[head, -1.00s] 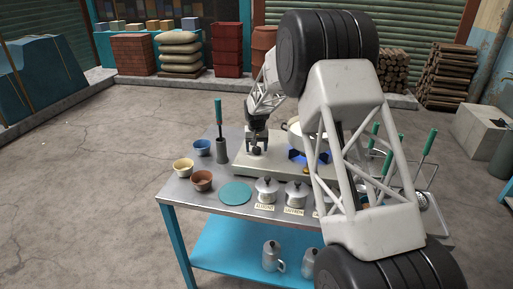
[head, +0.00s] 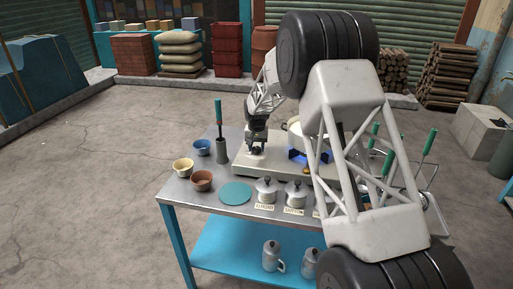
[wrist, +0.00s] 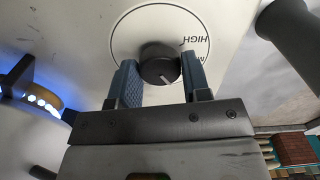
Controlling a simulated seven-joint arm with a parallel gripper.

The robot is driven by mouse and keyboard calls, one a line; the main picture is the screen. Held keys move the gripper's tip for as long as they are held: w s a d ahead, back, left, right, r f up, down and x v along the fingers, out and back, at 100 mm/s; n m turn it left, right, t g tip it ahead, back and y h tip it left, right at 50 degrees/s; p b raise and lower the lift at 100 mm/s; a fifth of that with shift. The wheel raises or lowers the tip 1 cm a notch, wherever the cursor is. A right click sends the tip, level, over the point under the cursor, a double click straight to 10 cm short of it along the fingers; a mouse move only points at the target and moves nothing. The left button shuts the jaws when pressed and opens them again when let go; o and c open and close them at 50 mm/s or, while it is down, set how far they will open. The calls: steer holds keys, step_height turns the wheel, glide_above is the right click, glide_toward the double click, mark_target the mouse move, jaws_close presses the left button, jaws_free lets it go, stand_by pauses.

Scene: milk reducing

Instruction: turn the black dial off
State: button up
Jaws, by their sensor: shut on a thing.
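The black dial (wrist: 160,66) is in the wrist view, a round knob with a white pointer line, on a pale stove panel (wrist: 80,22) inside a printed circle with the word HIGH at its right. My gripper (wrist: 161,82) has one blue finger pad on each side of the dial and is shut on it. In the head view my gripper (head: 256,148) is at the left part of the stove (head: 245,166), and hides most of the dial.
My own arm hides the table's right part.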

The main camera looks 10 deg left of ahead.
mark_target(257, 148)
steer(key=m, duration=0.6)
stand_by(0.6)
steer(key=o, duration=0.9)
steer(key=shift+r, duration=0.15)
steer(key=shift+r, duration=3.85)
steer(key=shift+d, duration=0.1)
